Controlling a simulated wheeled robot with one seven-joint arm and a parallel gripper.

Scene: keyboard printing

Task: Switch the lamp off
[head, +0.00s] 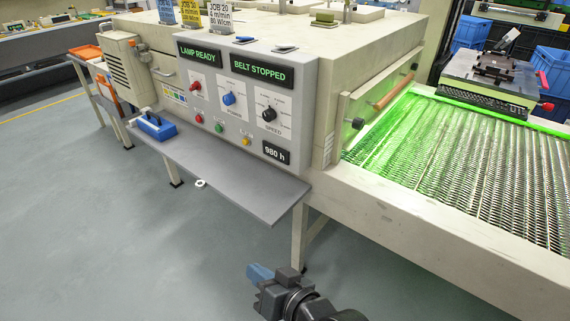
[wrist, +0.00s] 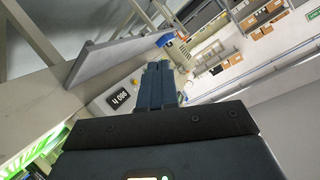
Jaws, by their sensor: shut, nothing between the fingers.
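The lamp belongs to the beige curing machine (head: 375,40); its display (head: 199,54) reads LAMP READY. Below it on the grey control panel (head: 305,100) are a red knob (head: 195,87), a blue knob (head: 229,99) and a black knob (head: 268,114). Small red, green and yellow buttons sit in a row beneath. Which control is the lamp's is too small to read. Green light glows at the belt opening. My gripper (head: 260,272) is shut and empty, low in front of the machine and apart from the panel. Its closed fingers (wrist: 158,78) also show in the wrist view.
A grey shelf (head: 235,178) juts out below the panel, with a blue box (head: 156,127) at its left end. A second display (head: 262,74) reads BELT STOPPED. The mesh belt (head: 460,150) carries a metal fixture at right.

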